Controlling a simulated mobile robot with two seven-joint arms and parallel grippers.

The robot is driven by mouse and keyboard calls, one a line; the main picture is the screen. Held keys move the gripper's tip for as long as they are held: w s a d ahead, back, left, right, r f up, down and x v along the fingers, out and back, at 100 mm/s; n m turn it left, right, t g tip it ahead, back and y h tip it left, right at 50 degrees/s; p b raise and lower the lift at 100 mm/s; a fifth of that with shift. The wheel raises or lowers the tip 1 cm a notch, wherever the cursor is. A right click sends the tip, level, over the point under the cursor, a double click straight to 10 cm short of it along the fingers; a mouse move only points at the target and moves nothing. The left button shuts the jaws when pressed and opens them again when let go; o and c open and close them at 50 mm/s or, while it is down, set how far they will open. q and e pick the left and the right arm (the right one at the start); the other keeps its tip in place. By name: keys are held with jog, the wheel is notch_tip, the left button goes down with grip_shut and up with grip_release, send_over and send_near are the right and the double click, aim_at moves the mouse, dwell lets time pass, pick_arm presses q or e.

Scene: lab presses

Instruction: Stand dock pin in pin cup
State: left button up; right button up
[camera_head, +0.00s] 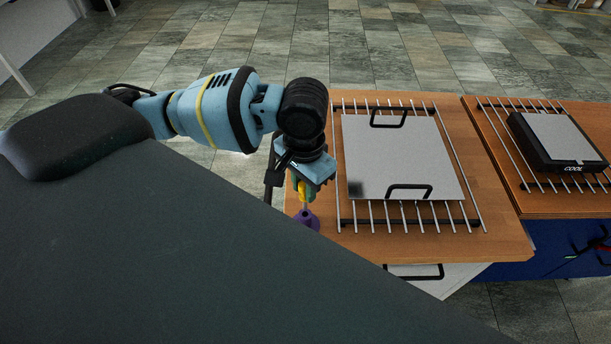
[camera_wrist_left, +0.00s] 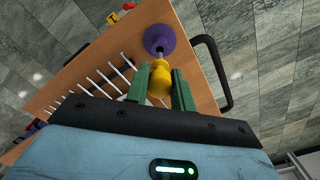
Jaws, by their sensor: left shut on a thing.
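The dock pin has a yellow grip (camera_head: 302,190) and a thin grey shaft. It also shows in the left wrist view (camera_wrist_left: 160,80). My left gripper (camera_head: 299,184) is shut on the yellow grip, with its green fingers (camera_wrist_left: 160,88) on either side. The purple pin cup (camera_head: 306,219) stands near the front left corner of the wooden table. In the left wrist view the cup (camera_wrist_left: 158,39) lies just beyond the fingers. The pin's shaft points to the cup's middle. I cannot tell how deep its tip is in the cup. My right gripper is not in view.
A rack of metal rods (camera_head: 455,172) on the table (camera_head: 500,240) carries a pale plate (camera_head: 420,150) with two black handles, right of the gripper. A second table (camera_head: 560,205) holds a black device marked COOL (camera_head: 540,155). A dark surface of mine fills the lower left.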

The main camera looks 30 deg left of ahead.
aim_at(305, 209)
pick_arm(q)
jog(key=shift+f, duration=0.4)
jog(key=shift+p, duration=0.3)
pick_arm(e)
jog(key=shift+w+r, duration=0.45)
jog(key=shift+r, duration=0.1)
